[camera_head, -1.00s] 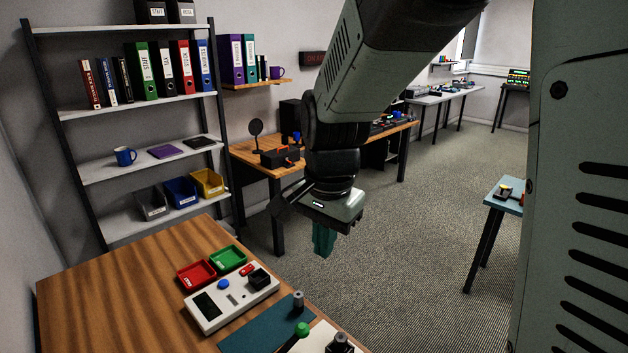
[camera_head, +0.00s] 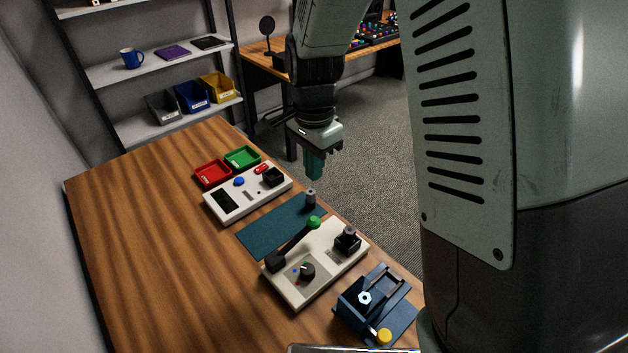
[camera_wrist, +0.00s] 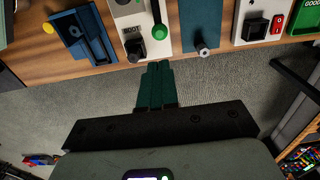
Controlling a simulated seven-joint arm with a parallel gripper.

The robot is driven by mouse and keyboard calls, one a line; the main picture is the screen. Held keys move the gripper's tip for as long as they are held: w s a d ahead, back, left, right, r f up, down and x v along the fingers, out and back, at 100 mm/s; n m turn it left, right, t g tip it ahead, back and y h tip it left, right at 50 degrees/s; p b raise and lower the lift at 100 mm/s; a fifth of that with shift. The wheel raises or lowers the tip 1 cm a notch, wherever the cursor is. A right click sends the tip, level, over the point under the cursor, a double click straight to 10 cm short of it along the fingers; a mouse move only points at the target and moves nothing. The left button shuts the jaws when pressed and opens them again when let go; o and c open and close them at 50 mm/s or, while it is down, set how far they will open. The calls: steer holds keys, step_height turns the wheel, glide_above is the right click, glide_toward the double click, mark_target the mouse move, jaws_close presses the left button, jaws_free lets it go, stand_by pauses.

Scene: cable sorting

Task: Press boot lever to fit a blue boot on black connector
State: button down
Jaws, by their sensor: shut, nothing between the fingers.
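The boot machine is a cream box (camera_head: 325,274) on the wooden table; its "BOOT" label (camera_wrist: 132,30) shows in the wrist view. Its lever, a black arm (camera_head: 294,246) with a green ball (camera_head: 314,222), slants up to the right; the ball also shows in the wrist view (camera_wrist: 160,31). A black holder (camera_head: 347,241) with a dark knob-like piece on top stands at the machine's right edge. I cannot tell a blue boot or what the black holder contains. My gripper (camera_head: 315,168) has teal fingers, shut and empty, above and beyond the table edge, apart from the lever (camera_wrist: 155,85).
A teal mat (camera_head: 268,232) bears a grey cylinder (camera_head: 310,198). Beyond it are a white tester box (camera_head: 226,208), a red tray (camera_head: 211,173) and a green tray (camera_head: 243,157). A dark blue fixture (camera_head: 377,303) stands nearer. The table's left side (camera_head: 150,230) is clear.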

mark_target(318, 218)
step_height(318, 218, down, 13)
steer(key=shift+r, duration=0.15)
stand_by(0.4)
steer(key=shift+w+d+f+g+y, duration=0.35)
steer(key=shift+d+f+g+y, duration=0.15)
steer(key=shift+f, duration=0.25)
steer(key=shift+w+d+f+g+y, duration=0.15)
steer(key=shift+f+g+y, duration=0.2)
steer(key=shift+f, duration=0.25)
steer(key=shift+w+d+f+g+y, duration=0.15)
steer(key=shift+f+g+y, duration=0.25)
steer(key=shift+f, duration=0.25)
steer(key=shift+w+d+f+g+y, duration=0.15)
steer(key=shift+f+g+y, duration=0.2)
steer(key=shift+f, duration=0.25)
steer(key=shift+a, duration=0.1)
steer(key=v, duration=1.4)
steer(key=shift+r, duration=0.25)
steer(key=shift+s+a, duration=0.1)
